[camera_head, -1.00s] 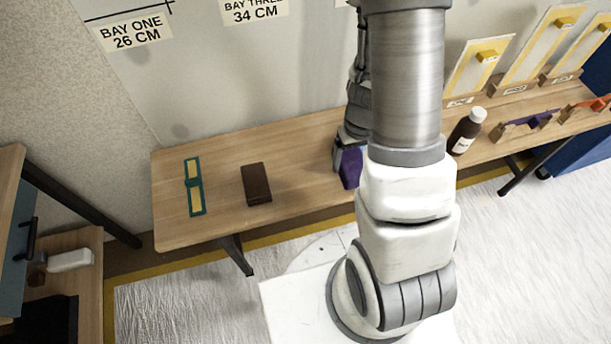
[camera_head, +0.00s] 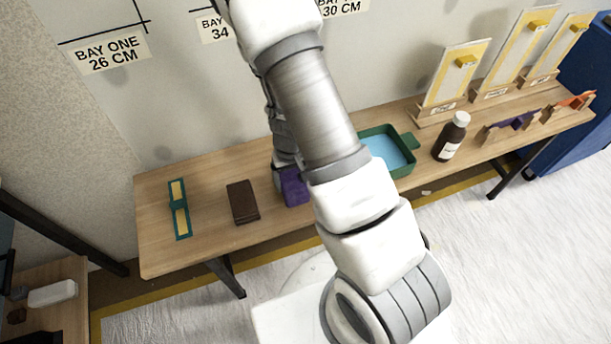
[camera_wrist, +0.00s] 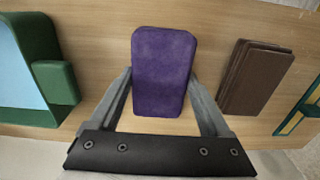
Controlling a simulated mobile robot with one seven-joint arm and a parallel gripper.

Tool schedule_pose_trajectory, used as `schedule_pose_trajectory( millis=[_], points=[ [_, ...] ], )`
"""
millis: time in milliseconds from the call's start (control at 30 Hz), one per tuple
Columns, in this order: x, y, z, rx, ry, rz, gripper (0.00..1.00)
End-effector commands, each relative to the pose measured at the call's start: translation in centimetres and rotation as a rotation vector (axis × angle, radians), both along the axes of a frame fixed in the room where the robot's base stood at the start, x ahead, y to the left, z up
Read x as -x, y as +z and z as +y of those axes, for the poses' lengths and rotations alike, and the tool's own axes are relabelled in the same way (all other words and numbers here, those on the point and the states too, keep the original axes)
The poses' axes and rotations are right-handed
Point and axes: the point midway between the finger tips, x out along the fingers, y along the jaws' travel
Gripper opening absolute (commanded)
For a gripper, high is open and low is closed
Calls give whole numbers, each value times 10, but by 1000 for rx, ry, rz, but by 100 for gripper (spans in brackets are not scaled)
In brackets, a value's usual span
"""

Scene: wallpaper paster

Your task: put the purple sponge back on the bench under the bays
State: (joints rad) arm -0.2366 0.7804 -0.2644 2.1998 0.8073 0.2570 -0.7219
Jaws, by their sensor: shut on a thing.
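The purple sponge (camera_wrist: 161,70) is between the two fingers of my gripper (camera_wrist: 161,82) in the wrist view, with a finger against each side. My gripper is shut on it. In the head view the sponge (camera_head: 293,187) shows low at the bench (camera_head: 215,165), right of the brown block, partly hidden by my arm. Whether it touches the bench top or hangs just above it I cannot tell. The bench runs along the wall under the bay labels (camera_head: 110,52).
A brown block (camera_head: 243,202) and a green-and-yellow item (camera_head: 179,209) lie left of the sponge. A green tray with blue inside (camera_head: 408,142) and a brown bottle (camera_head: 451,137) stand to the right. Bare bench lies between these things.

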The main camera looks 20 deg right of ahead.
Motion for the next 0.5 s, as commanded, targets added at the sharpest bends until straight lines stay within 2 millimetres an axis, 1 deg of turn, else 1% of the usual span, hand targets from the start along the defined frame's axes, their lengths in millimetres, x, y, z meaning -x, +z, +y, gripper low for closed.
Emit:
schedule_pose_trajectory(
  millis=[33,100,433,467,500],
  points=[
    [0,-10,0,0,1,1,23],
    [0,-15,0,0,1,0,23],
    [0,-18,0,0,1,0,23],
    [0,-18,0,0,1,0,83],
    [0,-18,0,0,2,0,90]
  ],
)
